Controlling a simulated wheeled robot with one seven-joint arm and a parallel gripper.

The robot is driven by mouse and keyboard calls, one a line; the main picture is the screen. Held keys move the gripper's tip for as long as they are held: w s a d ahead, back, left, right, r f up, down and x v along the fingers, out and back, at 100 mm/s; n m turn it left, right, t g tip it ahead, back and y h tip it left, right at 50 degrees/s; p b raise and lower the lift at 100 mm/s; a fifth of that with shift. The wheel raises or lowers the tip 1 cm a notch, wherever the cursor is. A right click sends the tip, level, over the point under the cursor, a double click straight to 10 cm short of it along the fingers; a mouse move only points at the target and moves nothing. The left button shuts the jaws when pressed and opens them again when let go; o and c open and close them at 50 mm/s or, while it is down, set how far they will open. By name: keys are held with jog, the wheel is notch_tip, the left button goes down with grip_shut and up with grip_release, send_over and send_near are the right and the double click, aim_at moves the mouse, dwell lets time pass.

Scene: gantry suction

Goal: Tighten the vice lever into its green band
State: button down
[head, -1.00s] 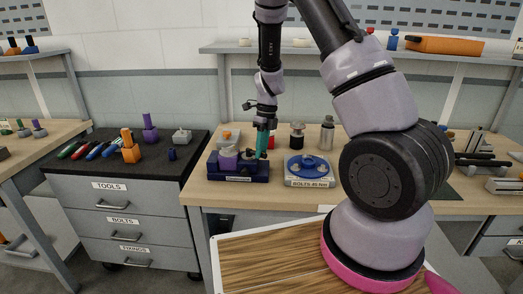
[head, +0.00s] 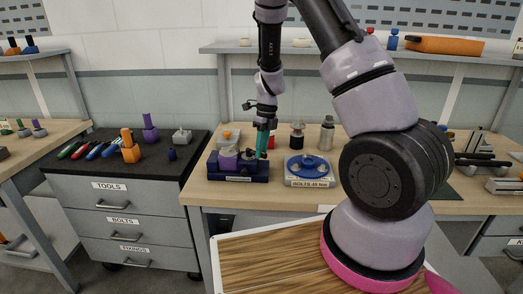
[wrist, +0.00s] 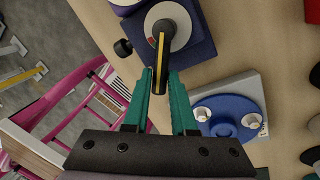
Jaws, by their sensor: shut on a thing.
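The vice (head: 243,172) is a dark blue block on the workbench, with a purple part (head: 228,161) on its left side. In the wrist view, the blue vice body (wrist: 199,42) carries a round grey hub (wrist: 178,25) with a dark lever (wrist: 161,55) marked by a yellow stripe. A small red and pale patch shows beside the lever on the hub. I cannot make out a green band. My gripper (wrist: 160,82), with teal fingers, is shut on the free end of the lever. In the head view my gripper (head: 264,145) reaches down at the vice's right side.
A blue round tray (head: 308,168) labelled for bolts stands just right of the vice; the blue tray (wrist: 237,112) also shows in the wrist view. Dark and grey cylinders (head: 327,134) stand behind it. A black-topped drawer cabinet (head: 125,205) with tools stands left.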

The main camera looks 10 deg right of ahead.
dwell(0.4)
jog(key=m, duration=0.2)
jog(key=a+m, duration=0.1)
jog(key=shift+s+a+m+t, duration=0.2)
jog(key=shift+s+m+t, duration=0.2)
jog(key=c, duration=0.7)
grip_release()
jog(key=shift+c, duration=0.2)
notch_tip(320, 180, up, 11)
jog(key=d, duration=0.2)
jog(key=shift+w+f, duration=0.2)
jog(key=shift+w, duration=0.1)
